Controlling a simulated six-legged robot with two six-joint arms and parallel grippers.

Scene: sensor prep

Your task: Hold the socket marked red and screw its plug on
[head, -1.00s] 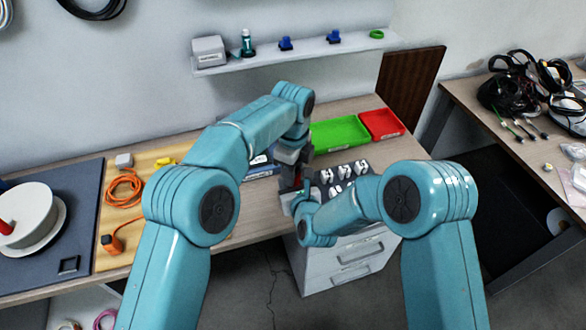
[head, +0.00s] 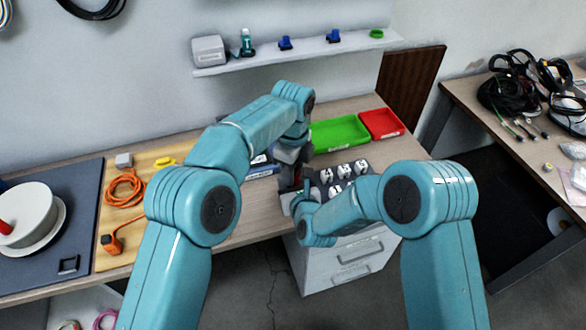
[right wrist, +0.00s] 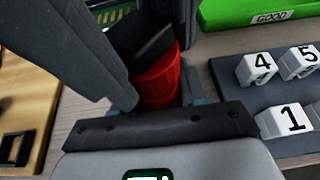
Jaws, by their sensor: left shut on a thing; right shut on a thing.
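A red, ribbed, round part (right wrist: 158,82) stands upright in the right wrist view. It looks like the plug over the socket marked red, but I cannot see the joint between them. My left gripper (head: 297,178) reaches down from above, and its dark fingers are shut on the red part. My right gripper (head: 303,200) comes in low from the right, shut on the lower piece, which I take to be the socket. My right gripper's own dark bar hides that piece and the fingertips. In the head view the arms cover most of both parts.
Numbered white blocks (right wrist: 256,69) stand on a dark board to the right of the grippers. Behind are a green tray (head: 340,148) and a red tray (head: 381,139). An orange cable (head: 122,187) lies on the wooden board at left. A shelf (head: 300,56) hangs above the bench.

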